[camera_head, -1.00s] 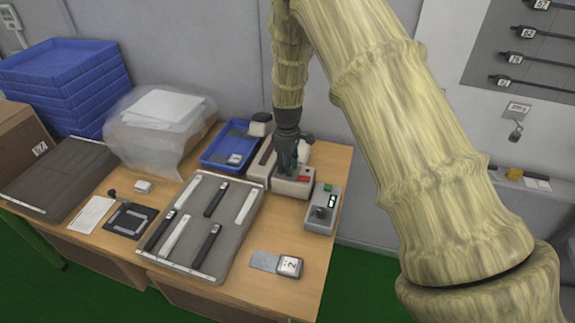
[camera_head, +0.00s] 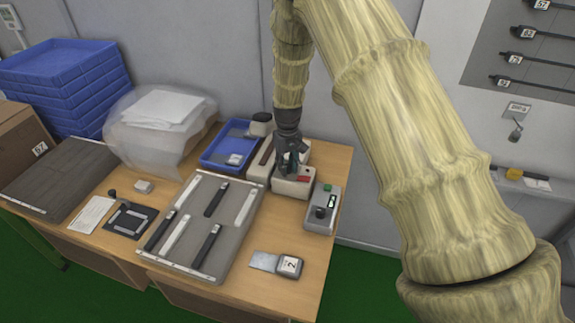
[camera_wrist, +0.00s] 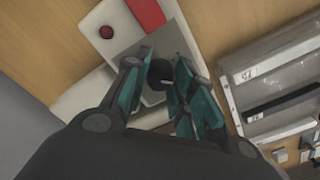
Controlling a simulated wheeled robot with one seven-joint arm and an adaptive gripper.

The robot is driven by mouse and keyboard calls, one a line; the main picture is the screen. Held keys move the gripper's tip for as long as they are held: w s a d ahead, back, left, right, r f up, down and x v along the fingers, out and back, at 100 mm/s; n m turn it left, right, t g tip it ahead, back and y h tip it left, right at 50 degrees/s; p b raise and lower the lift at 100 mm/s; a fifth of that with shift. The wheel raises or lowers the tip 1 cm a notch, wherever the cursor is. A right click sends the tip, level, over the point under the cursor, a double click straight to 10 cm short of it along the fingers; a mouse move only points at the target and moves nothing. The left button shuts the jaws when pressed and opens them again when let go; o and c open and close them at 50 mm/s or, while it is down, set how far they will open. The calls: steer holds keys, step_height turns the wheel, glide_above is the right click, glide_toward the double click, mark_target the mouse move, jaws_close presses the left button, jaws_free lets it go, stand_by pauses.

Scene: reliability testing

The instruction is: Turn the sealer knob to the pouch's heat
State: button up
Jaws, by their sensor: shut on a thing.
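The heat sealer (camera_head: 293,182) is a cream-coloured machine at the back right of the table, with a red part on it. Its dark knob (camera_wrist: 161,73) shows in the wrist view with a pale mark on it. My gripper (camera_wrist: 158,84) is shut on the knob, with a teal finger on each side; it also shows over the sealer in the head view (camera_head: 289,163). Any heat scale around the knob is too small to read. A pouch (camera_head: 264,261) with a white tag reading 2 (camera_head: 289,266) lies at the table's front right.
A grey control box (camera_head: 322,210) with a green button stands right of the sealer. A blue tray (camera_head: 228,146) is to its left. A grey rack (camera_head: 203,238) with dark and light strips fills the middle. Stacked blue crates (camera_head: 65,78) stand at the back left.

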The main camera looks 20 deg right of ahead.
mark_target(288, 166)
steer(key=shift+w+r, duration=0.15)
stand_by(0.3)
steer(key=o, duration=0.9)
steer(key=shift+o, duration=0.8)
step_height(288, 166, up, 12)
